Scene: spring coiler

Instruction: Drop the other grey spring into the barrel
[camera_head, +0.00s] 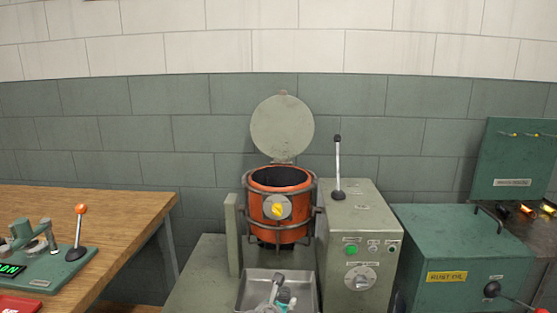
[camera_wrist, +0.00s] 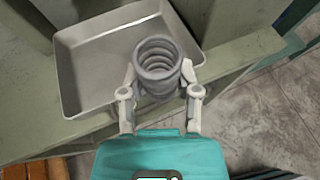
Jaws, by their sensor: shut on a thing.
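My gripper (camera_wrist: 159,76) is shut on a grey spring (camera_wrist: 158,66) in the wrist view. The coils stand between the two fingers, with the spring's open end facing the camera. The spring is over the right part of a grey metal tray (camera_wrist: 85,62). In the head view, my teal gripper (camera_head: 279,292) shows small at the bottom, over the tray (camera_head: 246,293), and the spring is hard to make out there. The orange barrel (camera_head: 291,233) stands open behind the tray, with a dark inside and a yellow knob on its front. Its round grey lid (camera_head: 282,125) is raised.
A grey control box (camera_head: 359,248) with an upright lever (camera_head: 337,165) stands right of the barrel. A wooden table (camera_head: 110,215) with a green device is at left. A grey post (camera_head: 232,235) stands left of the barrel.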

